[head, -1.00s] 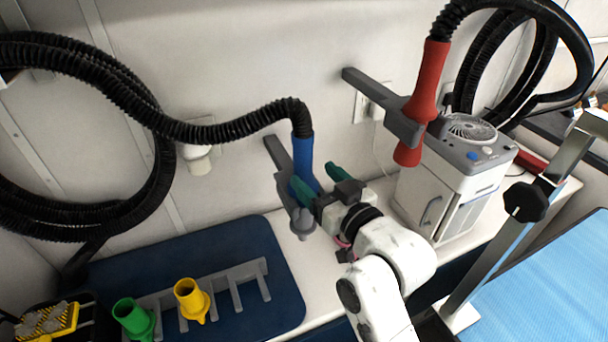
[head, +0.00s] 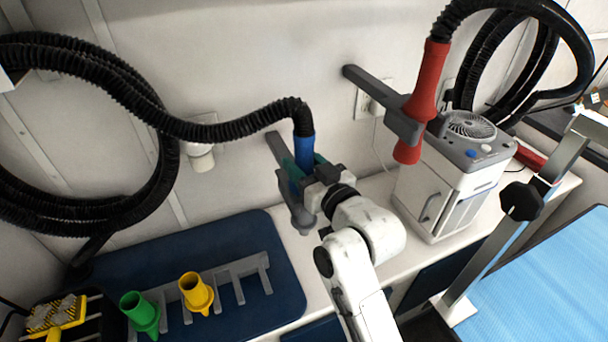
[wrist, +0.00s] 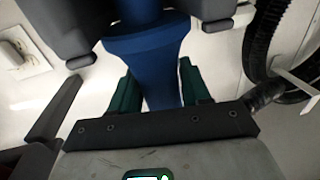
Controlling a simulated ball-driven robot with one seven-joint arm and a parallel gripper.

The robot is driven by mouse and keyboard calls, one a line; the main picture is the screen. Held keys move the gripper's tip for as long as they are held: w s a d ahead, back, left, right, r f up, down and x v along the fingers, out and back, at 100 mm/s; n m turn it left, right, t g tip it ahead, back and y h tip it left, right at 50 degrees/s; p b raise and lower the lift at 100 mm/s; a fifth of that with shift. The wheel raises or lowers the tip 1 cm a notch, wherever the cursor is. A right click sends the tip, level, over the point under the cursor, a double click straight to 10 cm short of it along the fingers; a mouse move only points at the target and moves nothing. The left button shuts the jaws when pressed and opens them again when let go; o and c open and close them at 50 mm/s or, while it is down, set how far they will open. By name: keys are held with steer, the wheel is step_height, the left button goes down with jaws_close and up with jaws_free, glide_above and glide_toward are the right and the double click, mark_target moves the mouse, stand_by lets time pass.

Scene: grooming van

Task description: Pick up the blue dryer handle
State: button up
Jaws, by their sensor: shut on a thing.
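The blue dryer handle (head: 305,151) stands upright in a grey wall holder (head: 281,150), with a black ribbed hose joined to its top. My gripper (head: 305,172) is at the handle, with its green fingers on either side. In the wrist view, the blue handle (wrist: 157,80) runs between the two green fingers (wrist: 158,90), and the gripper is shut on it. The handle's lower part is partly hidden by the holder and my gripper in the head view.
A red dryer handle (head: 424,85) hangs in another holder at the right, above a white and grey machine (head: 455,180). A blue mat (head: 215,255) carries a grey rack with yellow (head: 195,292) and green nozzles (head: 139,312). A black hose (head: 235,130) loops along the wall.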

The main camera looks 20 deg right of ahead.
steer(key=c, duration=0.5)
steer(key=shift+r, duration=0.1)
